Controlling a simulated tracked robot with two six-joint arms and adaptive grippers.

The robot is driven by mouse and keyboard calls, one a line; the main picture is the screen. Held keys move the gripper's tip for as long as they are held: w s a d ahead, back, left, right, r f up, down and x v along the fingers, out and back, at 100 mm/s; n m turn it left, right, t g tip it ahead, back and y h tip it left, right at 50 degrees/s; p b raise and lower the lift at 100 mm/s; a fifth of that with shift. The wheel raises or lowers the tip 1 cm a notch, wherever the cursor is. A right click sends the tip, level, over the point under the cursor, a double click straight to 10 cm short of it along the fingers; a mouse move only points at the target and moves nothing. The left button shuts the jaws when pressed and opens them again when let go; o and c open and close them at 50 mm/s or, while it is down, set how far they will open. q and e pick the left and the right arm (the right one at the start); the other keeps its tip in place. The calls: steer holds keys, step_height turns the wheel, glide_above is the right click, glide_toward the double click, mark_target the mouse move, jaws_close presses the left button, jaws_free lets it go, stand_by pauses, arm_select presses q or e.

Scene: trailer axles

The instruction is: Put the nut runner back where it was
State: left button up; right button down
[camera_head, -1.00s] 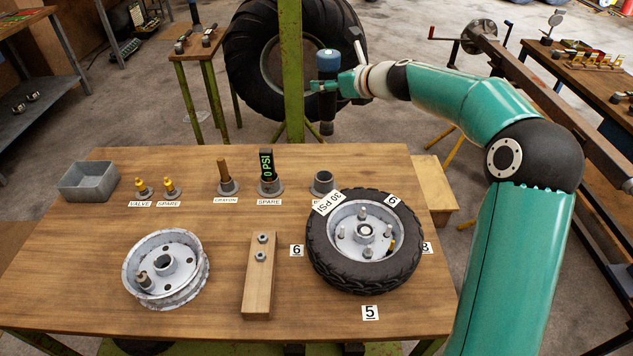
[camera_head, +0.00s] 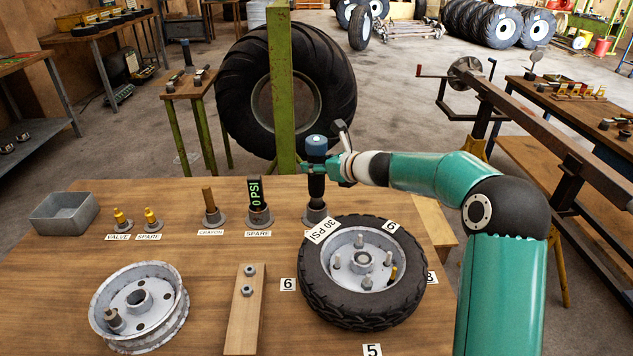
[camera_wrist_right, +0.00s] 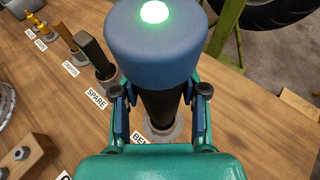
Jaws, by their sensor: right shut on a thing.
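The nut runner (camera_head: 317,187), with a blue cap and a black body, stands upright in my right gripper (camera_head: 318,169). The gripper is shut around its upper body, just below the cap. The lower end of the nut runner meets the mouth of the grey round holder (camera_head: 315,213) behind the tyre; I cannot tell how deep it sits. In the right wrist view the blue cap (camera_wrist_right: 152,48) shows a lit green light, and the holder (camera_wrist_right: 164,132) lies below between the fingers (camera_wrist_right: 160,100). My left gripper is not in view.
Just in front of the holder lies the mounted tyre (camera_head: 362,310). To its left stand the spare gauge (camera_head: 256,198) reading 0 PSI, a crayon (camera_head: 209,203) and brass valves (camera_head: 120,217). A green post (camera_head: 280,90) rises behind the table. A bare rim (camera_head: 139,305) lies front left.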

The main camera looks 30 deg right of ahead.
mark_target(323, 177)
step_height(323, 177, down, 4)
steer(key=shift+r+b, duration=0.15)
steer(key=shift+b, duration=0.65)
steer(key=c, duration=0.6)
jaws_free()
steer(key=shift+s, duration=0.1)
steer(key=shift+s+d+r, duration=0.1)
steer(key=shift+s+r, duration=0.1)
steer(key=shift+s, duration=0.25)
steer(key=v, duration=1.1)
steer(key=shift+w, duration=0.1)
